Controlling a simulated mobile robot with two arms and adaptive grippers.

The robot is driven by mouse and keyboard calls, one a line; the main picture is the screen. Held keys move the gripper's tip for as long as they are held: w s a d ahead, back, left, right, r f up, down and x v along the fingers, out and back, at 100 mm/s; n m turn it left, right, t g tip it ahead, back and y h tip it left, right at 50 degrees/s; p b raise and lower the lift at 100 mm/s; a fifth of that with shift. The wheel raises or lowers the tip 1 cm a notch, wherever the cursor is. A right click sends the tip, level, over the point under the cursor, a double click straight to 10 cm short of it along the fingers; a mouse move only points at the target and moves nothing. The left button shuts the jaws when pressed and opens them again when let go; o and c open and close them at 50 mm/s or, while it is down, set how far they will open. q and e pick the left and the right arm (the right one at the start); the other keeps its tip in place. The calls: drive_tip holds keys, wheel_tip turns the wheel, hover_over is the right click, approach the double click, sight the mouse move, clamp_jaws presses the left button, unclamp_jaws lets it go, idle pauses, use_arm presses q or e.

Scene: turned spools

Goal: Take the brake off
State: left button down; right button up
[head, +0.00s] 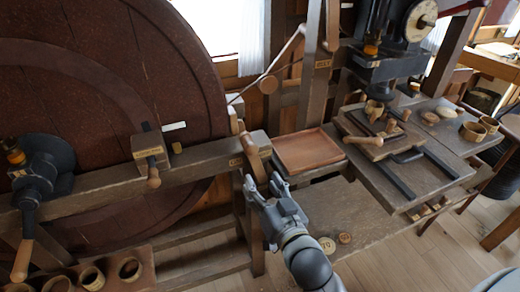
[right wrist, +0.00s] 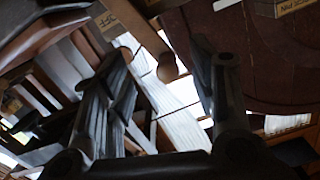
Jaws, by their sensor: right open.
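A wooden lever (head: 254,160), which I take for the brake, stands tilted at the right end of the beam beside the big wheel. My right gripper (head: 264,186) is open at the lever's lower end, one finger on either side. In the right wrist view a rounded wooden end (right wrist: 167,69) shows between the open fingers (right wrist: 162,62). I cannot tell whether they touch it. My left gripper is not in view.
The large dark red wheel (head: 110,60) fills the left. Another wooden-knobbed lever (head: 150,160) and a crank (head: 38,180) sit along the beam. A reddish tray (head: 306,151) lies just right of the gripper. A press (head: 392,60) and worktable with wooden pieces stand further right.

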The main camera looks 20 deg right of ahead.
sight(253, 152)
drive_tip(key=shift+t, duration=0.4)
drive_tip(key=w+r+p, duration=0.1)
drive_tip(key=w, duration=0.2)
drive_tip(key=w+r, duration=0.1)
drive_tip(key=w, duration=0.1)
drive_tip(key=w+r+p, duration=0.1)
drive_tip(key=w+r, duration=0.1)
drive_tip(key=w, duration=0.1)
drive_tip(key=shift+w+d+p, duration=0.25)
drive_tip(key=shift+w+p, duration=0.05)
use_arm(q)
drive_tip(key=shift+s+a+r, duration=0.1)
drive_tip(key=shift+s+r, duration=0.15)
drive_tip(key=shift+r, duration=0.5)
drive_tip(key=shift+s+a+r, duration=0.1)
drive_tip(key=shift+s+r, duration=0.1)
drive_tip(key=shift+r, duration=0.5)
use_arm(e)
drive_tip(key=shift+w+f, duration=0.15)
drive_tip(key=shift+w, duration=0.6)
clamp_jaws()
